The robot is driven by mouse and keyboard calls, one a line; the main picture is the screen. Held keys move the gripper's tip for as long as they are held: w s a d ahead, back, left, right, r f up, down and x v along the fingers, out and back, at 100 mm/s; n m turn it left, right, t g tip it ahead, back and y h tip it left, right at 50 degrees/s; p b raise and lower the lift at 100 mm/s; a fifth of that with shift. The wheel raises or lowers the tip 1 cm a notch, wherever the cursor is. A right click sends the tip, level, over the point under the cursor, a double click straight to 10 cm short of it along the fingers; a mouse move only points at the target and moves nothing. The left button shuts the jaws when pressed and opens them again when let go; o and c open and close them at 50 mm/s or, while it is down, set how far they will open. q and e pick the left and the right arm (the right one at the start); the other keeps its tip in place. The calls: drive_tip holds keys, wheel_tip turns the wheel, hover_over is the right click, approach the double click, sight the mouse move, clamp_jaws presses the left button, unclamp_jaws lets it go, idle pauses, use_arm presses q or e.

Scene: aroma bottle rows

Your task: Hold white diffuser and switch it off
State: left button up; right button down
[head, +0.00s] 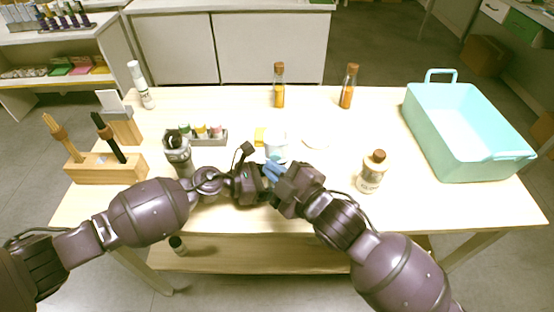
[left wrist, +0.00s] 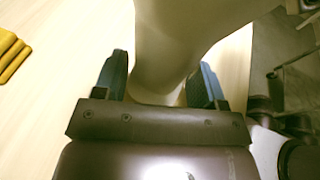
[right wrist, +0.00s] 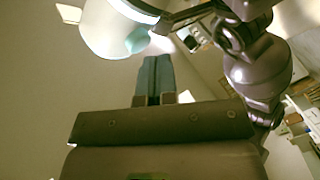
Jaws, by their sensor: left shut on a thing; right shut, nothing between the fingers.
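The white diffuser (head: 276,146) stands near the middle of the table in the head view, partly hidden behind my grippers. My left gripper (left wrist: 162,78) is shut on it, with one blue finger on each side of the pale body (left wrist: 165,40) in the left wrist view. My right gripper (head: 271,171) is shut and empty, its blue fingers close to the diffuser's near side. In the right wrist view the fingers of this gripper (right wrist: 154,76) are together, below the diffuser (right wrist: 118,32). I cannot tell whether they touch it. The switch is not visible.
A cork-topped bottle (head: 371,172) stands to the right, before a turquoise basket (head: 463,150). Two amber bottles (head: 279,88) (head: 348,88) stand behind.

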use_arm(q)
drive_tip(key=shift+f, duration=0.1)
use_arm(e)
drive_tip(key=shift+w, duration=0.15)
drive_tip(key=shift+w, duration=0.35)
drive_tip(key=shift+s, duration=0.15)
idle(0.3)
drive_tip(key=shift+s, duration=0.35)
drive_tip(key=s, duration=0.6)
drive_tip(key=shift+a, duration=0.25)
idle(0.5)
use_arm(q)
drive_tip(key=o, duration=0.8)
drive_tip(key=shift+a, duration=0.1)
